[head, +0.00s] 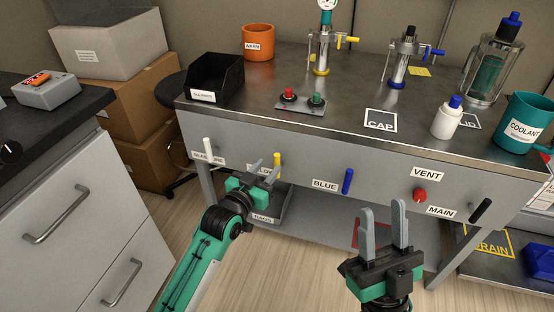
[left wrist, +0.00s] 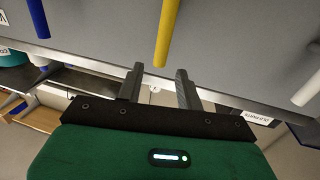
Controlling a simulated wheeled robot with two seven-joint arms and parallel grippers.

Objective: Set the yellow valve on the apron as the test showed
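The yellow valve lever (head: 277,159) hangs about upright on the grey apron, beside a label partly hidden by my gripper. It also shows in the left wrist view (left wrist: 164,30), its lower end between the fingertips in the picture; I cannot tell whether they touch it. My left gripper (head: 267,164) is open in front of the lever. My right gripper (head: 384,214) is open and empty, in front of the apron's right half. On the bench, a yellow-based test rig (head: 322,52) has a gauge on top and a yellow handle pointing sideways to the right.
The apron also carries a white lever (head: 209,150), a blue lever (head: 348,181), a red vent knob (head: 419,195) and a tilted black main lever (head: 481,210). A blue rig (head: 401,62), button box (head: 301,102), white bottle (head: 447,118) and coolant mug (head: 524,122) stand on the bench.

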